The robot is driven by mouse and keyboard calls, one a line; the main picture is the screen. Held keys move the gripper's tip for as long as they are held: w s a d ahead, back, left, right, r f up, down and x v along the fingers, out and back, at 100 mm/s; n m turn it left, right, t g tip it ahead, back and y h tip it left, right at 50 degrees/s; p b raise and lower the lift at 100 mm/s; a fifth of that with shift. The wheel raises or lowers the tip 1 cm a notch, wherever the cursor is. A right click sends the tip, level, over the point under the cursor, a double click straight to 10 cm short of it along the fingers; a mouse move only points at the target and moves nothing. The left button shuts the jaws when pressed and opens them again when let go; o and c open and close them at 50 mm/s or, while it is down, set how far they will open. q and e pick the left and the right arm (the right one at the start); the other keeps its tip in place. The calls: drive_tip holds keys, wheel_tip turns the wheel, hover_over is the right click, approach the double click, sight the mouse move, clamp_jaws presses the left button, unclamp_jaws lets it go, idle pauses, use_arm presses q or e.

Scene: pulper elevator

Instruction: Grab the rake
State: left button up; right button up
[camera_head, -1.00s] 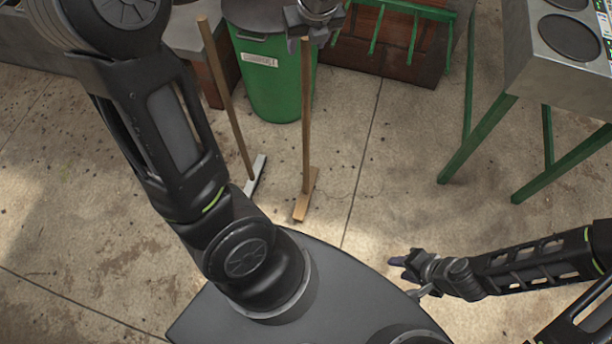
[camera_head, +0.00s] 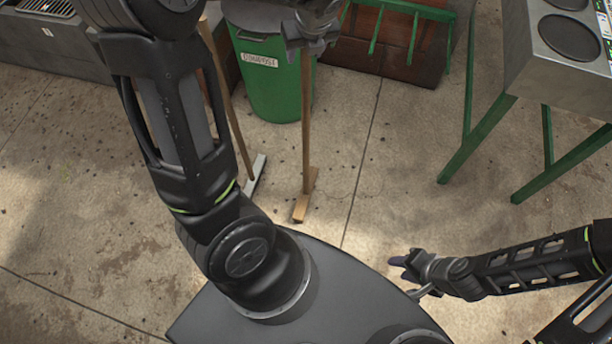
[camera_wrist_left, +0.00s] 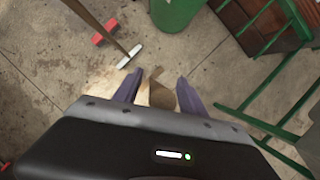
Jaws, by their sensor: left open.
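The rake (camera_head: 306,130) stands upright, with a long wooden handle and a pale wooden head on the floor, in front of the green bin. My left gripper (camera_head: 308,48) is at the top of the handle in the head view and hides its end. In the left wrist view my left gripper (camera_wrist_left: 158,90) is open, its purple fingers on either side of the rake's brown wood (camera_wrist_left: 160,92). I cannot tell whether they touch it. My right gripper (camera_head: 398,262) is low at right, away from the rake; its jaw gap is unclear.
A second wooden-handled tool with a white head (camera_head: 256,176) leans just left of the rake. The green compost bin (camera_head: 272,85) stands close behind. A green-legged metal stand (camera_head: 480,138) is at right. Floor between is clear.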

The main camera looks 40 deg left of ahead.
use_arm(q)
drive_tip(key=shift+c, duration=0.4)
clamp_jaws()
drive_tip(key=shift+r, duration=0.1)
idle(0.9)
